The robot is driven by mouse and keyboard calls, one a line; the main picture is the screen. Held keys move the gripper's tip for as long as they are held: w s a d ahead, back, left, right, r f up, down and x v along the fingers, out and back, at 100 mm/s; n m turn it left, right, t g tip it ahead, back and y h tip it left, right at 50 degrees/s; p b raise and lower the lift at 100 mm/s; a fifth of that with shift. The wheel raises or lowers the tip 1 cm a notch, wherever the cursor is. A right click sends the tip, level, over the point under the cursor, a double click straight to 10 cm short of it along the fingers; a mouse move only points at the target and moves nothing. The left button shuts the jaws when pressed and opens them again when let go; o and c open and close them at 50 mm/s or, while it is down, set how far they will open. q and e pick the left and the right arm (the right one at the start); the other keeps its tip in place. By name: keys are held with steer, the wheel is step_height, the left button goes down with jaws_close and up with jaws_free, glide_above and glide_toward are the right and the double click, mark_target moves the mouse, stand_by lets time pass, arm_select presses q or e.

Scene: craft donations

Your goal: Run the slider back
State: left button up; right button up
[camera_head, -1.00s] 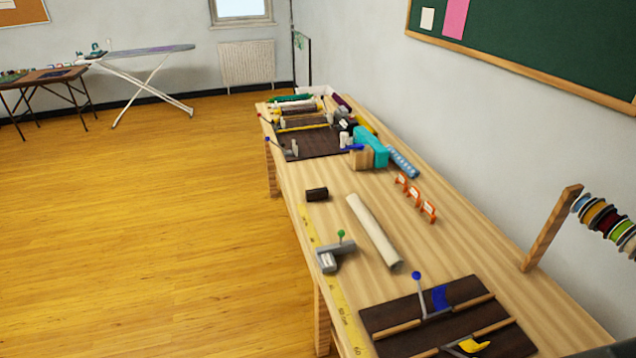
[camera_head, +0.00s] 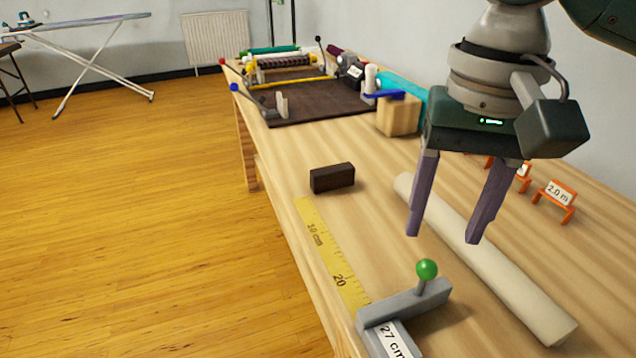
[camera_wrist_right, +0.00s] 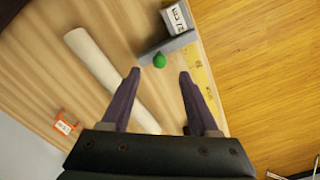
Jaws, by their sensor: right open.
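The grey slider (camera_head: 405,304) sits across the yellow measuring tape (camera_head: 322,245) at the table's front edge. A green ball knob (camera_head: 427,268) stands up on it, and its white label reads 27 cm. My right gripper (camera_head: 442,238) hangs open and empty above the table, pointing down, beyond the knob in the head view. In the right wrist view the green knob (camera_wrist_right: 159,60) shows just past the gap between the open fingertips (camera_wrist_right: 158,72), with the grey slider body (camera_wrist_right: 168,47) behind it. The knob is not held. My left gripper is not in view.
A pale roll (camera_head: 525,290) lies along the table under and beside my right gripper. A dark brown block (camera_head: 332,178) lies near the tape's far end. Small orange label stands (camera_head: 555,200) are at the right. A dark board (camera_head: 320,103) with rollers lies farther back.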

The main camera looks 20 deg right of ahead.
mark_target(430, 262)
steer(key=shift+w+d+f, duration=0.2)
steer(key=shift+w+f, duration=0.25)
steer(key=shift+w, duration=0.1)
steer(key=shift+f, duration=0.25)
steer(key=f, duration=0.2)
steer(key=f+b, duration=0.1)
steer(key=f, duration=0.2)
steer(key=f+b, duration=0.1)
steer(key=f, duration=0.2)
steer(key=shift+s+f, duration=0.15)
steer(key=shift+s, duration=0.15)
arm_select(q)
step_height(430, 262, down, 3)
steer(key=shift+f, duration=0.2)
arm_select(e)
steer(key=shift+f, duration=0.4)
steer(key=shift+c, duration=0.2)
steer(key=shift+w, duration=0.1)
jaws_close()
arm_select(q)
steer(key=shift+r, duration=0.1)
